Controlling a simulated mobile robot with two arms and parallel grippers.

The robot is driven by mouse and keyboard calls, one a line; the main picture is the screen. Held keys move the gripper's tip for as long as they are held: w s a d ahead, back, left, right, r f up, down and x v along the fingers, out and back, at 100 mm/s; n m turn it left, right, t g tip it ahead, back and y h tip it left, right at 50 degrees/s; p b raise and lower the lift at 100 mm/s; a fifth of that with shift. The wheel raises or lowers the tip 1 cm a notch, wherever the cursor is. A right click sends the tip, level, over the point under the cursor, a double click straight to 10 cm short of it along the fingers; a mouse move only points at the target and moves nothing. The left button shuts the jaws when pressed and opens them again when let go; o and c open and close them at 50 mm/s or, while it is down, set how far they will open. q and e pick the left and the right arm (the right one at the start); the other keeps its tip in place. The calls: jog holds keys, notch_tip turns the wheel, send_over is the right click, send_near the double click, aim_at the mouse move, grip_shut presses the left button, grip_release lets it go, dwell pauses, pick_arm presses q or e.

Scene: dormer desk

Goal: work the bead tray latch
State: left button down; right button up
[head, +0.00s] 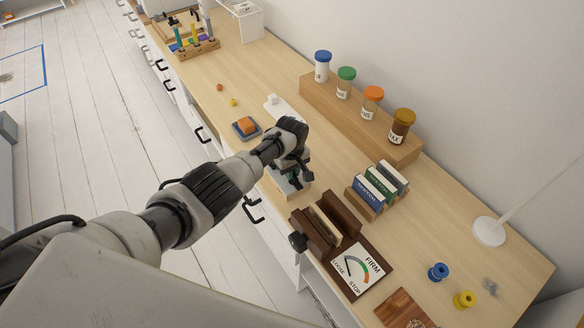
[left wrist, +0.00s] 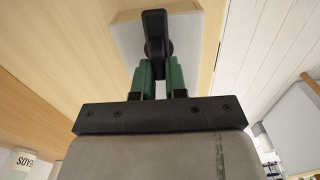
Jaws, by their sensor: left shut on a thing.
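My left gripper (head: 296,176) reaches down at the front edge of the desk in the head view. In the left wrist view its green fingers (left wrist: 158,80) are shut on a black latch handle (left wrist: 155,34). The handle is mounted on a pale grey panel (left wrist: 128,42) with a wooden edge. In the head view my arm and gripper hide the handle, and only part of the light wooden piece (head: 284,193) under the gripper shows. I cannot tell from here how far the latch is turned. My right gripper is not in view.
A dark wooden holder (head: 318,231), a dial board (head: 372,262) and small books (head: 369,192) stand to the right. Lidded jars (head: 372,103) line a riser behind.

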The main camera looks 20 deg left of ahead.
pick_arm(q)
jog(key=shift+a+r+n, duration=0.1)
jog(key=shift+n, duration=0.3)
jog(key=c, duration=1.2)
grip_release()
jog(key=shift+o, duration=0.2)
jog(key=shift+r+p, duration=0.35)
jog(key=shift+r, duration=0.1)
notch_tip(320, 180, up, 8)
jog(key=shift+r+p, duration=0.2)
jog(key=shift+p, duration=0.6)
jog(key=shift+r, duration=0.7)
